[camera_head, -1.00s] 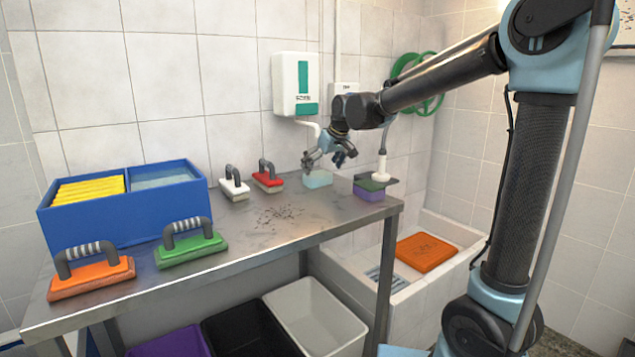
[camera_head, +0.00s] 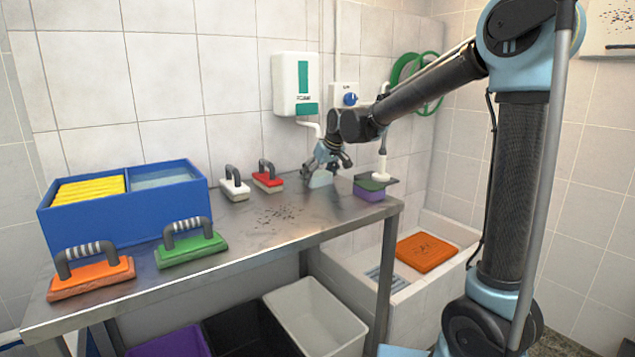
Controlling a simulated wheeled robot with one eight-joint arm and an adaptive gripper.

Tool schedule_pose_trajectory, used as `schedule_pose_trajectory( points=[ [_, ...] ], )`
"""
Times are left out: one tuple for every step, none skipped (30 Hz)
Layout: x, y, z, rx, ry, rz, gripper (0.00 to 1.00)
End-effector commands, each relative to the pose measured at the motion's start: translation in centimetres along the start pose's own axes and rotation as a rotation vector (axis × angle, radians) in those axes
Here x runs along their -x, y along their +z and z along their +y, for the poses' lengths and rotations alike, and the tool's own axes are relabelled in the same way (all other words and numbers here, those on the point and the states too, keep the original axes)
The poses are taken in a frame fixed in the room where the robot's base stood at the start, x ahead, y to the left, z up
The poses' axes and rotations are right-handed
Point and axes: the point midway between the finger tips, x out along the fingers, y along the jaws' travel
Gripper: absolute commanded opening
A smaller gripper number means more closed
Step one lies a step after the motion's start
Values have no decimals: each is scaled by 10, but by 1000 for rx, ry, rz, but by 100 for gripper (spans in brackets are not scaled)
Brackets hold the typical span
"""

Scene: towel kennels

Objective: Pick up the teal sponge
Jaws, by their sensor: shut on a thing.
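The teal sponge (camera_head: 320,180) is a pale teal block on the metal table, toward its back right. My gripper (camera_head: 322,172) reaches down from above and is shut on the sponge. The fingers cover part of it. I see no clear gap between the sponge and the table top.
Red (camera_head: 267,179) and white (camera_head: 235,189) handled scrubbers are to the left. A blue two-part bin (camera_head: 120,222) stands at the far left.

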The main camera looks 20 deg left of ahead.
Motion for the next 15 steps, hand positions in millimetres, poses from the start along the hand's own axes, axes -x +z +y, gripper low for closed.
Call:
schedule_pose_trajectory(
  points=[
    [0,0,0,0,0,0,70],
    [0,0,0,0,0,0,70],
    [0,0,0,0,0,0,67],
    [0,0,0,0,0,0,67],
    [0,0,0,0,0,0,67],
    [0,0,0,0,0,0,67],
    [0,0,0,0,0,0,67],
    [0,0,0,0,0,0,67],
    [1,-1,0,0,0,0,67],
    [2,-1,0,0,0,0,67],
    [4,-2,0,0,0,0,67],
    [6,-4,0,0,0,0,67],
    [9,-6,0,0,0,0,67],
    [12,-8,0,0,0,0,67],
    [17,-11,0,0,0,0,67]
  ],
)
